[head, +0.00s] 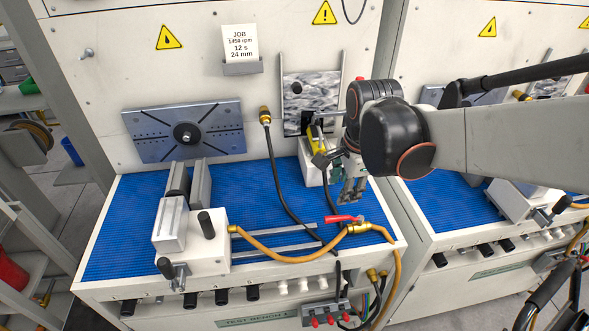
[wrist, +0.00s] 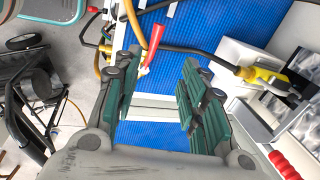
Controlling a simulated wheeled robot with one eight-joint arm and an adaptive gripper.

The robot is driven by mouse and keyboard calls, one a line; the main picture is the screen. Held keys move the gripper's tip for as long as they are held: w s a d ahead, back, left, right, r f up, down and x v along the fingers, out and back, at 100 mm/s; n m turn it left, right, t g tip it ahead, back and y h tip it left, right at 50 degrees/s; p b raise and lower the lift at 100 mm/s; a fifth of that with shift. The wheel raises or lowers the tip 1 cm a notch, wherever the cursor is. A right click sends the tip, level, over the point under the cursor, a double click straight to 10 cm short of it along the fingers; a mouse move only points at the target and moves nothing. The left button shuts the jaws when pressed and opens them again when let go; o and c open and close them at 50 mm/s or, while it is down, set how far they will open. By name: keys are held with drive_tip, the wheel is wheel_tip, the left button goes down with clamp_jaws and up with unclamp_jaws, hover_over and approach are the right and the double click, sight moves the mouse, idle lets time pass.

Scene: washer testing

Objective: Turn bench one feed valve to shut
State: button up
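The feed valve (head: 359,227) is a brass fitting in the orange hose at the front right of bench one's blue top. Its red lever (head: 340,219) points left in the head view, roughly along the valve body. In the wrist view the red lever (wrist: 154,42) shows beyond the fingers, with its white-tipped end near the left finger. My gripper (head: 353,191) hangs fingers down above the bench, behind the valve in the head view. In the wrist view my gripper (wrist: 158,97) is open, with nothing between its green-padded fingers. The lever appears apart from the fingers.
A white vise (head: 191,245) stands front left on the bench. A black hose (head: 277,180) runs from the back panel across the blue top. A second bench (head: 440,215) adjoins at right.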

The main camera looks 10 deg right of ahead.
sight(334, 217)
drive_tip(key=shift+m, duration=0.4)
drive_tip(key=b+x, duration=0.1)
drive_tip(key=x, duration=0.3)
drive_tip(key=b+x, duration=0.2)
drive_tip(key=x, duration=0.3)
drive_tip(key=b+x, duration=0.2)
drive_tip(key=x, duration=0.3)
drive_tip(key=shift+s+a+f, duration=0.2)
drive_tip(key=shift+s+f, duration=0.1)
clamp_jaws()
